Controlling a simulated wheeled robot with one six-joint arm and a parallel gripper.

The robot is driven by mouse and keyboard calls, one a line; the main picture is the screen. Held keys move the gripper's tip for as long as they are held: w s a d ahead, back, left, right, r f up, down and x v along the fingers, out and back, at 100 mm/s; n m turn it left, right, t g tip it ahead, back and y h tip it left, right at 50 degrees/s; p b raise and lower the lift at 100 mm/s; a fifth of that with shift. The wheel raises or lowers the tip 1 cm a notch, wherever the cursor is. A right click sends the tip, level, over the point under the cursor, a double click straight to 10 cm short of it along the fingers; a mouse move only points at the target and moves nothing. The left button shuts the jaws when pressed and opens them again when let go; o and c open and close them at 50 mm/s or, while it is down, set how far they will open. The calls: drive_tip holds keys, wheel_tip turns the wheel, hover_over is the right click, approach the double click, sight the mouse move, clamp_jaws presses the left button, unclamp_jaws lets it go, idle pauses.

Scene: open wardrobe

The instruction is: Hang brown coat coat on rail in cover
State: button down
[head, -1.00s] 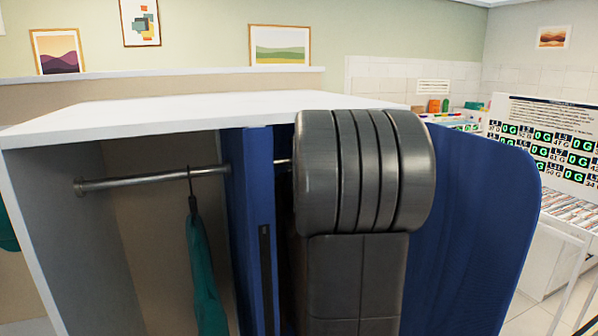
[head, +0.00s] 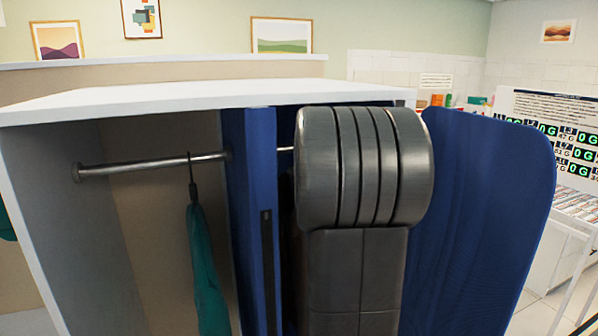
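The metal rail (head: 140,166) runs across the open wardrobe in the head view, from the left wall into the blue cover. The blue garment cover (head: 249,200) hangs on the rail with a dark zip strip along its edge. Its wide blue flap (head: 480,210) stands open to the right. My grey arm link fills the middle and hides most of the cover's opening. A narrow dark brownish strip shows between the cover's edge and my arm; I cannot tell whether it is the brown coat. My gripper is not in view.
A teal garment (head: 205,270) hangs from a dark hanger on the rail, left of the cover. The white wardrobe top (head: 200,96) lies above the rail. A display panel (head: 550,135) and white racks stand at the right. The rail's left part is bare.

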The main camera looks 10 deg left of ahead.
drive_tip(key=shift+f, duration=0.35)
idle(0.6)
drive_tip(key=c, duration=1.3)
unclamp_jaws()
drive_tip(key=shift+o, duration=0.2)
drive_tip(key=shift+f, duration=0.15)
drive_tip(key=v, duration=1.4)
drive_tip(key=shift+b, duration=0.35)
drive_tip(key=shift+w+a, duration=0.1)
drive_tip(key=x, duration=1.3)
